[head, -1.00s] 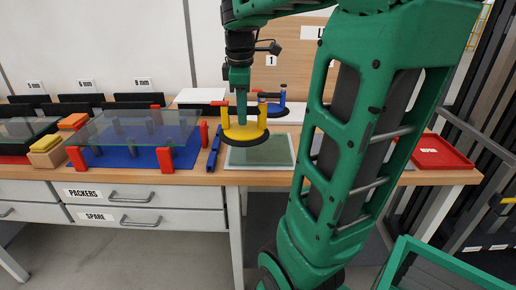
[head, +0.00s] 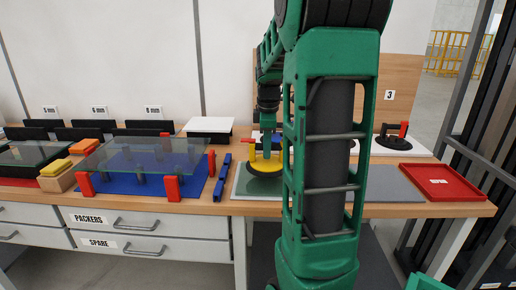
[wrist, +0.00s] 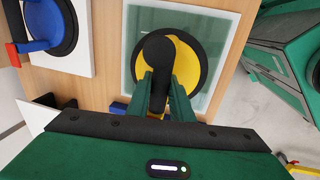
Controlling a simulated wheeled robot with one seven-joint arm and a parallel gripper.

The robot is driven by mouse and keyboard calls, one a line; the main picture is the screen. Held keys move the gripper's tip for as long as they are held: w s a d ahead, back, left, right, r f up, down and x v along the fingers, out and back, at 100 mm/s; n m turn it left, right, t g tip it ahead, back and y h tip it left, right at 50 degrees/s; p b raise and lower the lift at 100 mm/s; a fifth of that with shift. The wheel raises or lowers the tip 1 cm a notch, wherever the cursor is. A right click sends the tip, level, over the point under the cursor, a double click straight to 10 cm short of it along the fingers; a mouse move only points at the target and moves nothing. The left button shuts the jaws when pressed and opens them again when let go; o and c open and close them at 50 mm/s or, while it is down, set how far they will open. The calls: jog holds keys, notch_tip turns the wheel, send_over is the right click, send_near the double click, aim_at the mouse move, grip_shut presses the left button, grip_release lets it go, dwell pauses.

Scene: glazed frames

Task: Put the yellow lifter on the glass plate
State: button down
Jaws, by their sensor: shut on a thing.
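In the wrist view the lifter (wrist: 188,68) lies within the outline of a pale green glass plate (wrist: 222,24), off toward one end. In the head view this glass plate (head: 241,187) lies flat on the bench under the lifter, its right part hidden by my arm. The lifter looks upright and very low over the plate; I cannot tell whether the pad touches it.
A raised glass sheet (head: 150,155) on red posts stands left over a blue mat (head: 148,187). A blue bar (head: 222,178) lies between. A red tray (head: 435,180) and a black-and-red lifter (head: 394,137) are at right. A blue lifter (wrist: 48,25) is nearby.

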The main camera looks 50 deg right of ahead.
aim_at(267, 163)
jog(key=shift+w+d+f, duration=0.1)
jog(key=shift+d+f, duration=0.05)
jog(key=shift+d, duration=0.15)
jog(key=shift+f, duration=1.95)
jog(key=shift+f, duration=0.1)
jog(key=c, duration=1.6)
grip_release()
jog(key=shift+o, duration=0.2)
notch_tip(267, 163, up, 12)
jog(key=s+a+f, duration=0.1)
jog(key=s+a, duration=0.1)
jog(key=s+a+f+m+y, duration=0.1)
jog(key=s+a+f+m, duration=0.5)
jog(key=s+a, duration=0.3)
jog(key=s+a+f+m+g, duration=0.1)
jog(key=s+a+f+m, duration=0.5)
jog(key=s+a+m, duration=0.2)
jog(key=shift+s+a+f+g+y, duration=0.3)
jog(key=shift+s+a+f+y, duration=0.1)
jog(key=shift+s+a, duration=0.7)
